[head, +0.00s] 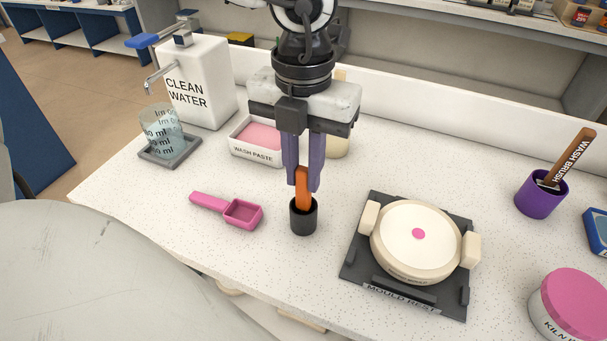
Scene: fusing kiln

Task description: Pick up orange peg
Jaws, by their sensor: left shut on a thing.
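The orange peg (303,193) stands upright, with its lower end inside a small black cup (303,217) on the white speckled worktop. My left gripper (302,183) points straight down above the cup, and its two purple fingers are shut on the upper part of the peg. The cup hides the peg's bottom end. My right gripper does not show in the head view.
A pink scoop (242,213) lies left of the cup. The mould rest (357,262) with a round cream mould (415,240) is to the right. Behind are the wash paste tray (257,152) and clean water tank (196,90). A purple cup (540,198) holds the wash brush (570,160).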

